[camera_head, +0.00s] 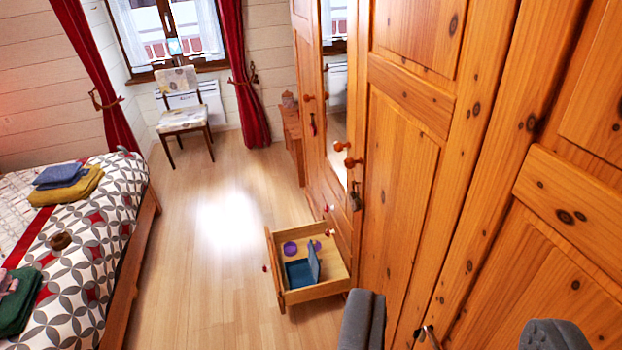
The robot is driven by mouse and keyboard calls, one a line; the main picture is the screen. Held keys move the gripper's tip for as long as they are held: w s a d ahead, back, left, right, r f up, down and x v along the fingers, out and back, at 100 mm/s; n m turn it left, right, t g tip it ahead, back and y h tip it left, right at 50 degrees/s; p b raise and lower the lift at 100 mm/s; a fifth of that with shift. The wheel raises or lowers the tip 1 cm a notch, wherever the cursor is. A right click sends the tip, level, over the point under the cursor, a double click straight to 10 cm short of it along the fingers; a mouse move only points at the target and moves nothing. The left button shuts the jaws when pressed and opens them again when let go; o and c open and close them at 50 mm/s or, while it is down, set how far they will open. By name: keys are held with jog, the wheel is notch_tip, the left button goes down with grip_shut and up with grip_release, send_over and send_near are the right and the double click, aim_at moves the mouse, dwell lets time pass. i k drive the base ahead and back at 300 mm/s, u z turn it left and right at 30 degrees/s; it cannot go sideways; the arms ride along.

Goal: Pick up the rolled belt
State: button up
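A small brown rolled item (60,241), which looks like the rolled belt, lies on the patterned bedspread at the left. It is small in the picture, so its details are hard to make out. My gripper (455,318) shows at the bottom right, with two grey fingers wide apart. It is open, with nothing seen held between the fingers, and is far to the right of the bed, in front of the wooden wardrobe.
The bed (130,265) also bears folded blue and yellow cloths (75,185) and a dark green item (20,305). An open drawer (315,292) juts from the wardrobe (410,170). A chair (185,118) stands by the window. The wooden floor (200,285) between is clear.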

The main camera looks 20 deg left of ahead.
aim_at(60, 242)
jog(key=u, duration=0.25)
jog(key=i, duration=1.4)
jog(key=u, duration=0.75)
jog(key=i, duration=1.3)
jog(key=u, duration=1.25)
jog(key=i, duration=1)
jog(key=u, duration=0.5)
